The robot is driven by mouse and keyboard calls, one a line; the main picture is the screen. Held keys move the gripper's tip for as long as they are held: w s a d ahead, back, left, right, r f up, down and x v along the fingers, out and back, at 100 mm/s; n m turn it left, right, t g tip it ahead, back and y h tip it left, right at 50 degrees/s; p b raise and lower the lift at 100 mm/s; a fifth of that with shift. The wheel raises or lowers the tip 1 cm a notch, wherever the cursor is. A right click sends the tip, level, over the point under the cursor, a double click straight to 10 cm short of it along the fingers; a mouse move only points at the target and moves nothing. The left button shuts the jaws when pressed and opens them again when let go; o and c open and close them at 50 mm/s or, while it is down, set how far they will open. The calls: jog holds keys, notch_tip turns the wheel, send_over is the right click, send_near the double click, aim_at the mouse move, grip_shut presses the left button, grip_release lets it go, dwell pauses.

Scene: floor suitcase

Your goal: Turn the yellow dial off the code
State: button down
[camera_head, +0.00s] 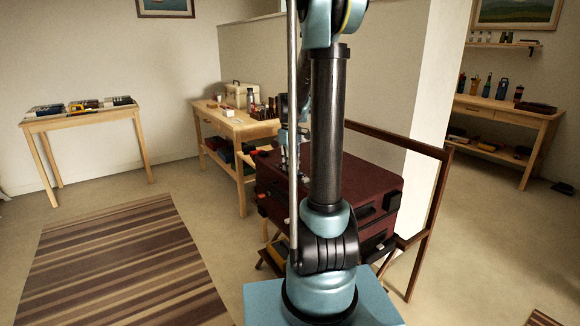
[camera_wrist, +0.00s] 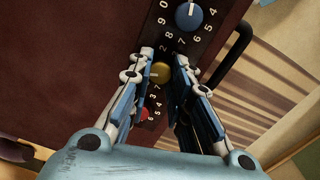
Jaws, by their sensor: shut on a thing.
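The yellow dial (camera_wrist: 160,72) sits on a black number strip (camera_wrist: 172,52) on the dark red suitcase (camera_wrist: 75,60). My gripper (camera_wrist: 164,66) has its two fingers on either side of the yellow dial and is shut on it. A blue dial (camera_wrist: 188,16) is further up the strip, clear of the fingers. A red dial (camera_wrist: 147,113) is lower down, partly hidden by the left finger.
A black handle (camera_wrist: 234,42) stands out from the suitcase right of the strip. A wooden frame (camera_head: 428,215) stands right of the suitcase. A table with bottles and a box (camera_head: 240,125) is behind it. A striped rug (camera_head: 120,255) lies on open floor at left.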

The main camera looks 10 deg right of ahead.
jog(key=m, duration=0.5)
jog(key=shift+w+m, duration=0.1)
jog(key=shift+m, duration=0.2)
jog(key=m, duration=0.5)
jog(key=shift+m, duration=0.4)
jog(key=c, duration=1.4)
grip_release()
jog(key=shift+c, duration=0.2)
notch_tip(320, 180, up, 12)
jog(key=shift+w+a, duration=0.15)
